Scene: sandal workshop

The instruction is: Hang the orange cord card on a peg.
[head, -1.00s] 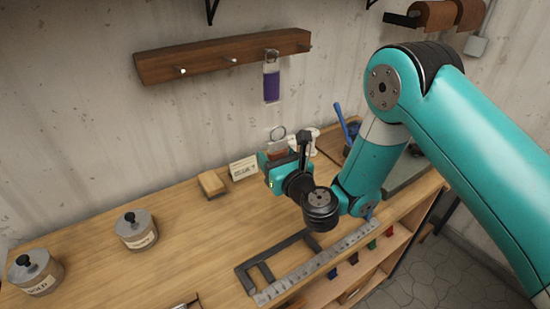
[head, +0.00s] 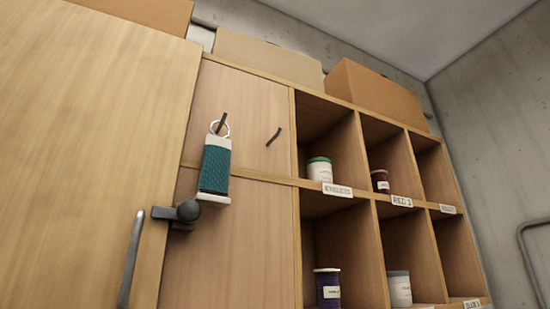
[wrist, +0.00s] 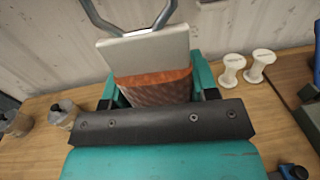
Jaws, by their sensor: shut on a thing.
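In the wrist view the orange cord card (wrist: 152,82) is upright between the jaws of my gripper (wrist: 155,92). Orange cord wraps its middle. Its pale top end stands clear of the jaws, with part of a grey metal ring (wrist: 168,14) above it. The card's lower part is hidden behind the gripper body. In the head view a teal cord card (head: 215,168) hangs by its ring from a dark peg (head: 223,122) on a wooden panel. A second dark peg (head: 273,137), to its right, is bare. My gripper is not in the head view.
In the wrist view two white spools (wrist: 232,69) stand right of the card, jars (wrist: 65,113) stand left, and a wall is behind. In the head view pigeonholes with spools (head: 320,169) are right of the pegs; a wooden door (head: 90,130) with a handle (head: 130,260) is left.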

